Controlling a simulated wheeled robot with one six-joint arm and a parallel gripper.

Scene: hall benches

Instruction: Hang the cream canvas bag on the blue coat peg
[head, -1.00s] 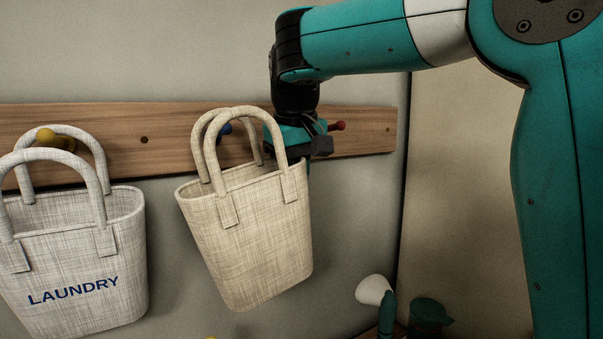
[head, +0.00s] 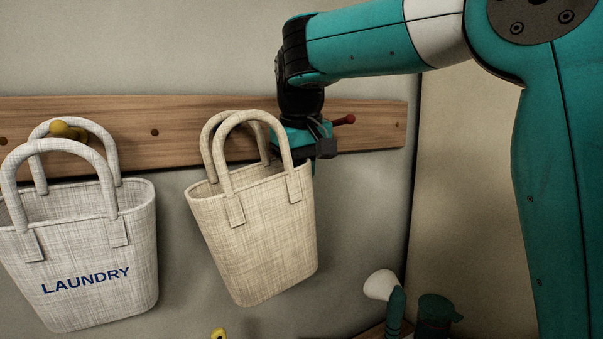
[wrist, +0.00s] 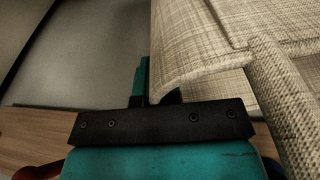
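The cream canvas bag (head: 262,245) is tilted in front of the wall, its two stiff handles standing up across the wooden peg board. My gripper (head: 303,155) is at the bag's right rim, beside the right foot of the handle. In the wrist view, the bag's woven wall (wrist: 205,45) runs in at my gripper's teal finger (wrist: 142,80), and the gripper appears shut on its edge. The blue coat peg is hidden in the head view, behind the bag's handles or my gripper. A small dark blue patch (wrist: 274,168) at the wrist view's bottom edge may be it.
A white LAUNDRY bag (head: 90,250) hangs at the yellow peg (head: 62,130) on the left. A red peg (head: 344,120) is just right of my gripper on the board (head: 180,145). A white-headed lamp-like object (head: 380,285) and a dark green container (head: 436,310) stand low right.

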